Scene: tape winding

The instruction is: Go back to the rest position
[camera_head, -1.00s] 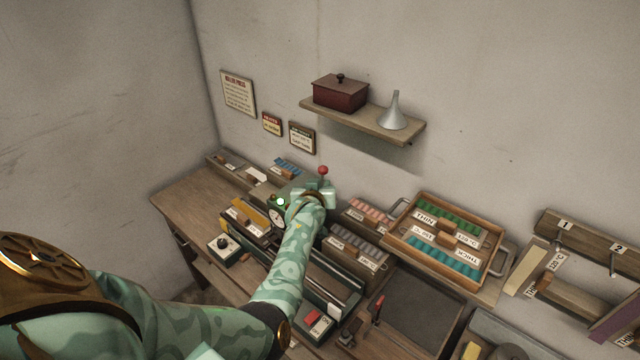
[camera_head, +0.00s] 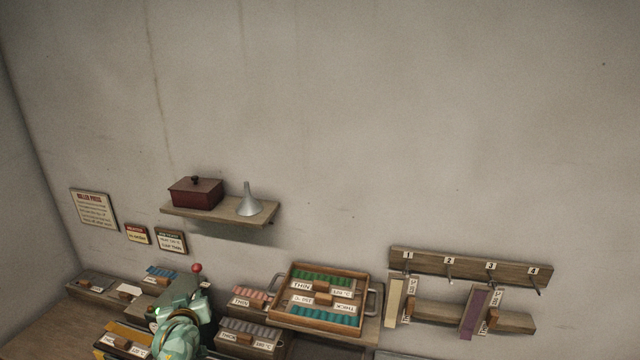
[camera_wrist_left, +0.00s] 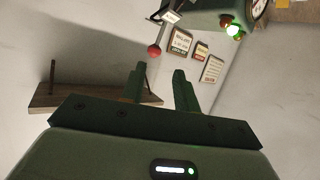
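My left gripper (camera_wrist_left: 160,78) shows in the left wrist view with its two dark green fingers apart and nothing between them. In the head view, part of my left arm (camera_head: 178,336) is at the bottom edge, in front of the green roller press (camera_head: 184,292) with its red-knobbed lever (camera_head: 197,268). In the left wrist view the red knob (camera_wrist_left: 154,50) is beyond the fingertips, with clear space between. My right gripper is in neither view.
A wall shelf (camera_head: 222,213) holds a dark red box (camera_head: 196,191) and a metal funnel (camera_head: 249,200). A wooden tray (camera_head: 280,308) of labelled strips stands right of the press. A numbered hook rack (camera_head: 430,262) is on the right wall area. The upper wall is clear.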

